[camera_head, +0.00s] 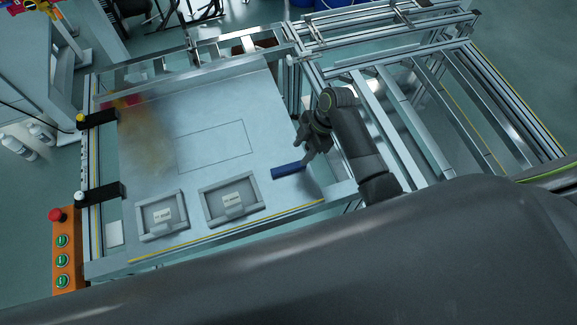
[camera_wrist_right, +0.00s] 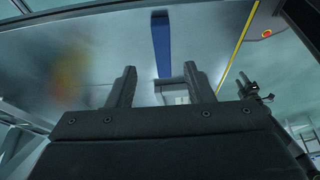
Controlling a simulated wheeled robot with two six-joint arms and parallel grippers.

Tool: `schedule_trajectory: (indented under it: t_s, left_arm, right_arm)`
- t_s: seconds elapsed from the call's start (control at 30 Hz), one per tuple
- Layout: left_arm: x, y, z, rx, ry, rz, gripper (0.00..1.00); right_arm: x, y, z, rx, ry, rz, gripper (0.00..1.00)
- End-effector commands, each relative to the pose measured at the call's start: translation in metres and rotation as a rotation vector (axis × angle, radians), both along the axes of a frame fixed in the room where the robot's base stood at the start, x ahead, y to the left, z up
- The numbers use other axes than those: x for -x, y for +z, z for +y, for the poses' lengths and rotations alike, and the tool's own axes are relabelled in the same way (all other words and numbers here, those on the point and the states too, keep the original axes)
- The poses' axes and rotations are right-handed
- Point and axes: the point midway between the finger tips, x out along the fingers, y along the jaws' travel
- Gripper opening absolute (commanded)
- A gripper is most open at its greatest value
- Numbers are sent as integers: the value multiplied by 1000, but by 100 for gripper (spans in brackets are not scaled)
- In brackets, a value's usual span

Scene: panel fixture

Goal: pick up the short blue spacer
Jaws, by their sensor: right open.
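The short blue spacer (camera_head: 287,171) lies flat on the grey metal panel (camera_head: 205,115), near its right front corner. My right gripper (camera_head: 307,158) is just above and beside the spacer's right end, with nothing in it. In the right wrist view, the blue spacer (camera_wrist_right: 161,44) lies beyond the fingertips, roughly in line with the gap between them. The fingers of the right gripper (camera_wrist_right: 159,72) are apart there. I cannot tell the exact height of the fingertips over the panel.
Two labelled grey trays (camera_head: 143,217) and (camera_head: 208,204) sit at the panel's front edge. Black clamps (camera_head: 97,119) stand on the left rail. An orange button box (camera_head: 66,255) is at the left front. Aluminium framing (camera_head: 420,90) lies to the right. The panel's middle is clear.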

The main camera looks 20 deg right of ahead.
Motion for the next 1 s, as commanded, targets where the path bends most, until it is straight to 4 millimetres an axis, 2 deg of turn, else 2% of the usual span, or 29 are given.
schedule_trajectory:
  t_s: [0.33, 0.63, 0.97, 1.0]
  left_arm:
    - [0, 4, 0, 0, 0, 0, 45]
    - [0, 7, 0, 0, 0, -1, 45]
    - [-1, 7, 0, 0, 0, -1, 45]
    - [-1, 7, 0, 0, 0, -1, 45]
  right_arm:
    - [2, -24, 10, 0, -1, 1, 47]
    - [5, -58, 24, 0, 0, 0, 47]
    - [5, -62, 25, 2, 0, -2, 47]
    - [4, -62, 25, 2, 0, -2, 42]
